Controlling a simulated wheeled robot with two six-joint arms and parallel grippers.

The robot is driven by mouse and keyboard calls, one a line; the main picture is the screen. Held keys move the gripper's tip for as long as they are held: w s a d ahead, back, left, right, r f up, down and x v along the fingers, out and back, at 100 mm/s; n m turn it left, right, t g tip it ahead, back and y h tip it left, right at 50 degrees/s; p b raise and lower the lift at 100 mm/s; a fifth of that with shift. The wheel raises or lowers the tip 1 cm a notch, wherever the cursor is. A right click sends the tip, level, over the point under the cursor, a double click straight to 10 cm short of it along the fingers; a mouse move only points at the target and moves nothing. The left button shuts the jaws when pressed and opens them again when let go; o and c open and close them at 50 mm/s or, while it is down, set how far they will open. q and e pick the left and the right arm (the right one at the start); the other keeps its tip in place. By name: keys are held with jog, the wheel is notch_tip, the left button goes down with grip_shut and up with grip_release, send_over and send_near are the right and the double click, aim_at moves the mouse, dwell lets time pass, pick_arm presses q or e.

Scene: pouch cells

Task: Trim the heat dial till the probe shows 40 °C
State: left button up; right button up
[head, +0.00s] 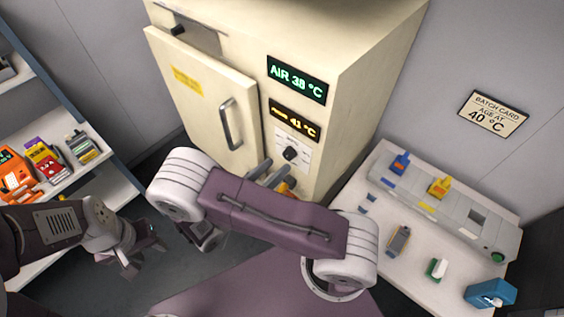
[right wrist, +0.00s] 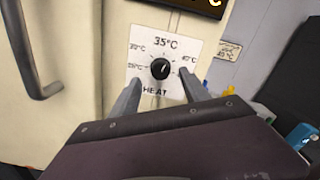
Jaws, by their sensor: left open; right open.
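The heat dial (head: 290,153) is a black knob on a white plate on the front of the cream oven. In the right wrist view the dial (right wrist: 160,68) sits under a "35°C" mark, with "HEAT" below; its pointer seems to point up, slightly right. The amber probe display (head: 294,119) reads 41 °C. The green air display (head: 297,80) reads 38 °C. My right gripper (right wrist: 158,90) is open, its fingers to either side below the dial, with no clear contact. My left gripper (head: 140,257) is open and empty, low at the left.
A batch card (head: 493,114) on the wall reads 40 °C. A table (head: 385,262) at the right holds a grey rack and small items. Shelves (head: 112,178) stand at the left.

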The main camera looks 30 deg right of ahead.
jog(key=b+v, duration=0.1)
jog(key=v, duration=0.4)
dwell(0.3)
